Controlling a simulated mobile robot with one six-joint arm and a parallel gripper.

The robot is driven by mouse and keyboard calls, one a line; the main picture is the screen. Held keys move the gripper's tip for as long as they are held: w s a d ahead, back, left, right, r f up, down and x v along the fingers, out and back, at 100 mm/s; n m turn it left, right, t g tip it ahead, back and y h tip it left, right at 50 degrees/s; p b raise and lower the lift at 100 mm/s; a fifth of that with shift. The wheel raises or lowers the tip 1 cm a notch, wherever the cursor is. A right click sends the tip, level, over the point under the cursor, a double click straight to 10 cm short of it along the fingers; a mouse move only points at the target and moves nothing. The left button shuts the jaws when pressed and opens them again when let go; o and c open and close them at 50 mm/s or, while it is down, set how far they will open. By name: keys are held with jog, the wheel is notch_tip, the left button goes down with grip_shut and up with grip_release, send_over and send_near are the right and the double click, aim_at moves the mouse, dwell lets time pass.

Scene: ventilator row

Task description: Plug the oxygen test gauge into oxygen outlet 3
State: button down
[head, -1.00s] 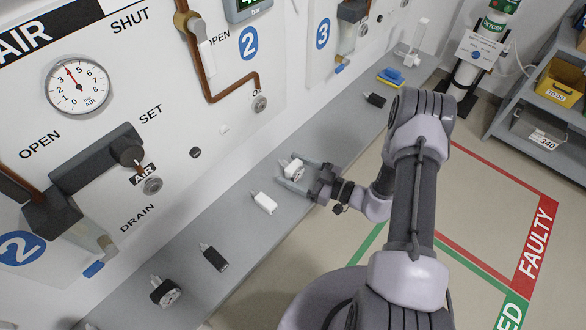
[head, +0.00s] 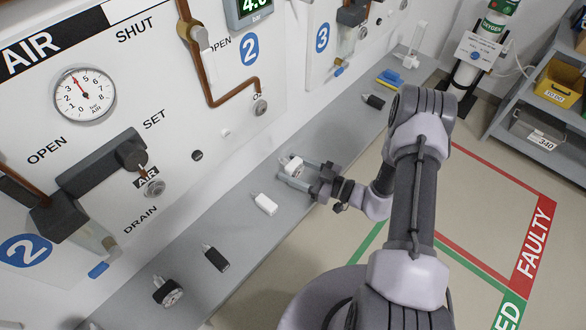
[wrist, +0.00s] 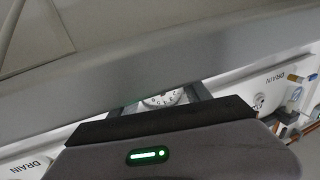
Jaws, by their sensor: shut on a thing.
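My gripper (head: 297,175) is shut on a white gauge (head: 291,162) over the grey shelf (head: 225,192). In the wrist view, the gauge's round dial (wrist: 162,98) shows between the two fingers. I cannot tell whether it still touches the shelf. A blue 3 sign (head: 322,34) is on the panel at the upper right. A small round fitting (head: 363,32) sits beside that panel's pipework, too small to read. The nearer panel 2 has a round outlet (head: 260,107) below its copper pipe.
A white block-shaped item (head: 265,204), a black one (head: 215,258) and a black gauge (head: 168,291) lie along the shelf to the left. Another black item (head: 374,101) and a blue-yellow item (head: 390,78) lie toward its far end. Open floor lies right of my arm.

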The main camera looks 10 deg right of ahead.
jog(key=shift+r, duration=0.1)
jog(key=s+a+p+v, duration=0.1)
jog(key=s+a+v, duration=0.1)
jog(key=v, duration=1.1)
jog(key=shift+s+d, duration=0.25)
jog(key=shift+s, duration=0.15)
dwell(1.4)
